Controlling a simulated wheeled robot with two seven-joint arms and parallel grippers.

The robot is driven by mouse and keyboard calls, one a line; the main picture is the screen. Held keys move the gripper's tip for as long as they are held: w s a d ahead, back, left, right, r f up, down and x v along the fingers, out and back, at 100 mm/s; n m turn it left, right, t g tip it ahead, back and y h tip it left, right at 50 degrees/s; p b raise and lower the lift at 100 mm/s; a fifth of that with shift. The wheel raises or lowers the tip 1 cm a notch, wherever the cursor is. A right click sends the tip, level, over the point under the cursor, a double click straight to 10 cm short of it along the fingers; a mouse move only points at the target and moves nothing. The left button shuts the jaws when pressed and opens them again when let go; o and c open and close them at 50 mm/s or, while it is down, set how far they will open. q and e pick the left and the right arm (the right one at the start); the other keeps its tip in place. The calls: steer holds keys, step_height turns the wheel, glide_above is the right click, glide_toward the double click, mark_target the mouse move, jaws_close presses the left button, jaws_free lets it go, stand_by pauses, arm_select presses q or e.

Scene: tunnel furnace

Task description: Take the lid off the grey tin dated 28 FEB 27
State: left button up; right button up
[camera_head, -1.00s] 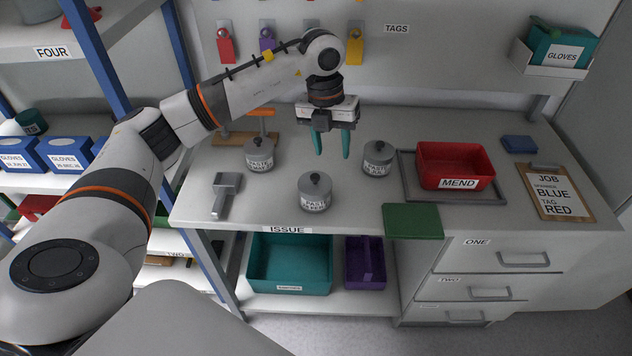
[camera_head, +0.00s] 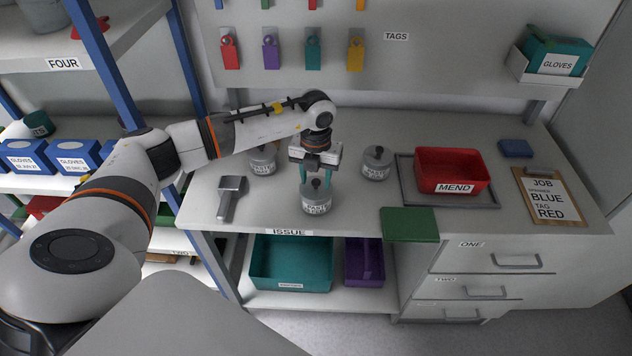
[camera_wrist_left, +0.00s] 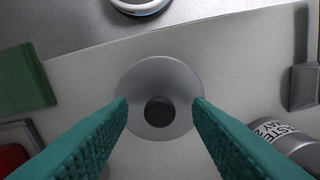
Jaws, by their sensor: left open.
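Three grey lidded tins with dark knobs stand on the table: the front middle tin (camera_head: 316,204), the back left tin (camera_head: 263,161) and the right tin (camera_head: 376,168). Their dates are too small to read in the head view. In the left wrist view the back left tin (camera_wrist_left: 283,140) shows part of a label with "MAY". My left gripper (camera_head: 316,174) points down over the front middle tin, fingers apart. In the left wrist view the round lid (camera_wrist_left: 160,72) and dark knob (camera_wrist_left: 159,112) lie between the teal fingertips, with no visible contact. My right gripper is out of view.
A grey mallet-like tool (camera_head: 229,196) lies left of the tins. A green pad (camera_head: 409,225) lies at the front right. A red MEND bin (camera_head: 452,168) sits on a grey tray (camera_head: 408,182). A clipboard (camera_head: 548,200) and blue block (camera_head: 515,148) are farther right.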

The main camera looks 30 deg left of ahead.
arm_select(q)
steer(key=shift+f, duration=0.55)
jaws_close()
